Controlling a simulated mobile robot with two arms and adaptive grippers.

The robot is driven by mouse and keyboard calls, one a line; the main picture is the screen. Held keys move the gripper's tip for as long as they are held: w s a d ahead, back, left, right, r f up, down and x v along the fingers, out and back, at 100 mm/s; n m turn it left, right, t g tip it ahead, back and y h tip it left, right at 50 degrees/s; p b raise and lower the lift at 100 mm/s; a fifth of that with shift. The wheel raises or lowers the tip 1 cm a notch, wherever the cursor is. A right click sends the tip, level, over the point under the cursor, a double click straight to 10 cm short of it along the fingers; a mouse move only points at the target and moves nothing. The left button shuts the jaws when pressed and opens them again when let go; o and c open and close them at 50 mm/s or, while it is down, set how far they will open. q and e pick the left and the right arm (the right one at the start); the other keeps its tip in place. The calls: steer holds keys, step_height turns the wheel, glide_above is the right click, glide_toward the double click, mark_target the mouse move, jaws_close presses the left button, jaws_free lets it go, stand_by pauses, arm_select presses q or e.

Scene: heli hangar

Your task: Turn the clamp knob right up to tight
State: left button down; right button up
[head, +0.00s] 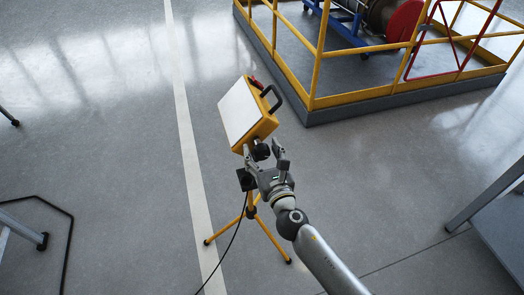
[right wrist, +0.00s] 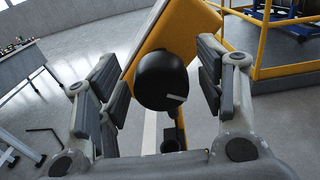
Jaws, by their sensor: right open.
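The black clamp knob (right wrist: 162,80) sits on the side of the yellow work lamp and shows between my right gripper's fingers in the right wrist view. It has a pale mark near its lower right edge. In the head view the knob (head: 261,151) is small, just beyond the fingertips. The lamp (head: 241,112) has a white panel and black handle, tilted on a yellow tripod (head: 250,225). My right gripper (head: 263,157) is open, with one finger on each side of the knob; I cannot tell whether either touches it. My left gripper is not in view.
A yellow-railed platform (head: 310,104) with a grey base stands behind to the right. A black cable (head: 236,237) runs down from the lamp to the floor. A grey table or stand (head: 497,220) is at the right edge. Floor left of the tripod is largely clear.

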steer(key=shift+w, duration=0.1)
steer(key=shift+c, duration=0.5)
steer(key=c, duration=0.9)
